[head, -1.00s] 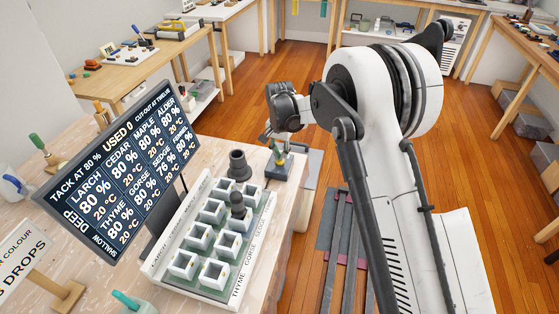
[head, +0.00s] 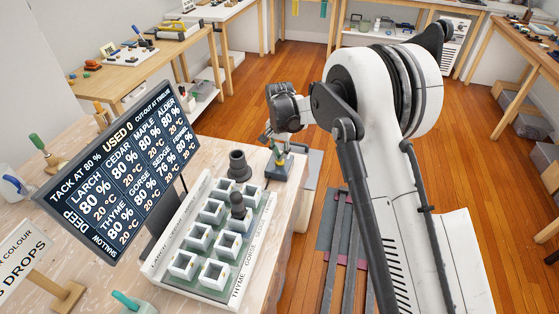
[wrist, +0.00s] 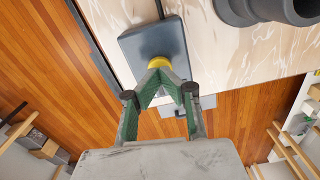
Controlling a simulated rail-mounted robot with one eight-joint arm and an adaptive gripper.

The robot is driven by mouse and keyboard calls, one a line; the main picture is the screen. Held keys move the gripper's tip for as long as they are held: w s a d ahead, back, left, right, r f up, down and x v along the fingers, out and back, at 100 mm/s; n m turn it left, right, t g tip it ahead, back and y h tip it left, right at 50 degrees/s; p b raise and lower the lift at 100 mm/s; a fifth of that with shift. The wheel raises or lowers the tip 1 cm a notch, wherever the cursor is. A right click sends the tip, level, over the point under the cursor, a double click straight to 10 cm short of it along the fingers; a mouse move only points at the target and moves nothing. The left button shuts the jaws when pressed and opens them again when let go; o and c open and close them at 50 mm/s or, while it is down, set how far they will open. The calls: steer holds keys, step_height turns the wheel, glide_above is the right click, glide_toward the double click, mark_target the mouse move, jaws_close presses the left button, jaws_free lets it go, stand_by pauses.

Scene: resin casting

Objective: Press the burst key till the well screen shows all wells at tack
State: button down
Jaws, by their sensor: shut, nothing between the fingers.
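The well screen (head: 122,170) stands tilted at the left of the bench. It reads "TACK AT 80 %" and "USED 0". Sedge shows 76 %; the other wells show 80 %, all at 20 °C. The burst key (wrist: 158,61) is a round yellow button on a dark box (wrist: 150,40); the box also shows in the head view (head: 287,170). My gripper (wrist: 159,75) is shut and empty, its green fingertips right at the key and partly covering it. In the head view my gripper (head: 277,152) is over the box. I cannot tell whether the fingertips touch the key.
A white tray (head: 205,287) of several square wells sits beside the screen. A dark cylindrical piece (head: 238,205) stands among the wells. A dark round holder (head: 239,166) stands between the tray and the key box. A "drops" sign (head: 25,250) is at the left front.

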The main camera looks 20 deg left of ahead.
steer(key=shift+f, duration=0.15)
steer(key=shift+f+b, duration=0.3)
steer(key=shift+b, duration=0.1)
steer(key=shift+f, duration=0.2)
steer(key=shift+r, duration=0.1)
steer(key=shift+r+p, duration=0.6)
steer(key=shift+r, duration=1.85)
